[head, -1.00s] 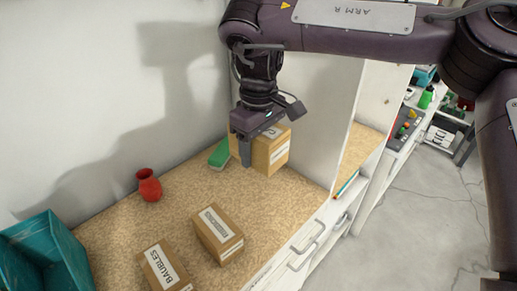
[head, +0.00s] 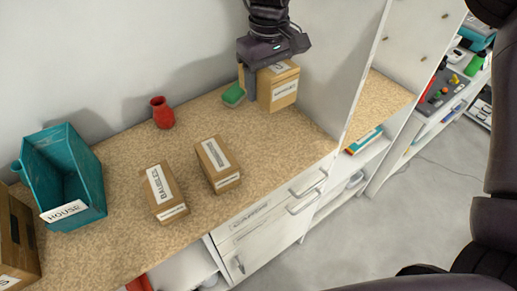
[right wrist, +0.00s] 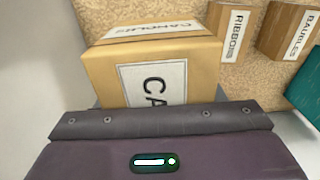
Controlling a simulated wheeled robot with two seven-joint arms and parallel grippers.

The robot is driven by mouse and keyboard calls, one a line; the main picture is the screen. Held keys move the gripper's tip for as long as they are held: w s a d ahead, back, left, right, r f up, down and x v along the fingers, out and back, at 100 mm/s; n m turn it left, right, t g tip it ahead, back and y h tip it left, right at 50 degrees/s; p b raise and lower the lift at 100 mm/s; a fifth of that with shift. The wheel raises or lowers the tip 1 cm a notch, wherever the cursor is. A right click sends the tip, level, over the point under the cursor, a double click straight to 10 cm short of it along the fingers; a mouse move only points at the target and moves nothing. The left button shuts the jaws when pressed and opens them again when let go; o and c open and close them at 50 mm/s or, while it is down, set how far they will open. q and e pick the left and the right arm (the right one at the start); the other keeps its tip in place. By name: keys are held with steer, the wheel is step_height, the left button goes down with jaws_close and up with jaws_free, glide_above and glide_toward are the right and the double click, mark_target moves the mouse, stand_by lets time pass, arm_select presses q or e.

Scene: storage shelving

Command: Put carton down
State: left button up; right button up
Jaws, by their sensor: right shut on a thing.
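The carton (head: 281,86) is a brown box with a white label. It stands upright at the far right of the speckled worktop (head: 270,135), by the white side panel. In the right wrist view the carton (right wrist: 200,70) fills the middle, and its label reads CANDLES. My right gripper (head: 250,88) comes down from above and is shut on the carton at its left side. One finger shows; the other is hidden. Whether the carton's base touches the worktop is hard to tell. My left gripper is not in view.
A green item (head: 233,95) lies close left of the carton. A red vase (head: 162,113), a RIBBONS carton (head: 220,178), a BAUBLES carton (head: 160,207), a teal bin (head: 92,170) and a wooden crate (head: 20,235) stand further left. Worktop in front of the carton is clear.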

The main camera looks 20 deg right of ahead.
steer(key=f, duration=0.3)
steer(key=shift+a+f, duration=0.2)
steer(key=shift+a, duration=0.15)
glide_toward(263, 152)
steer(key=shift+w+f+b, duration=0.2)
steer(key=shift+f+b, duration=0.4)
steer(key=shift+f, duration=0.55)
steer(key=shift+a+f, duration=0.1)
steer(key=shift+f, duration=0.1)
step_height(263, 152, down, 4)
steer(key=shift+r, duration=0.15)
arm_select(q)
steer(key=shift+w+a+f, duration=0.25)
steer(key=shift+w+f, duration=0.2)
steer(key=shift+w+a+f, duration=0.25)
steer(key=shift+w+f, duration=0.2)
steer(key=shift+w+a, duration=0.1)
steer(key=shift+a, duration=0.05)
arm_select(e)
steer(key=o, duration=1.4)
steer(key=shift+s+f, duration=0.1)
steer(key=shift+f, duration=0.1)
steer(key=shift+o, duration=0.2)
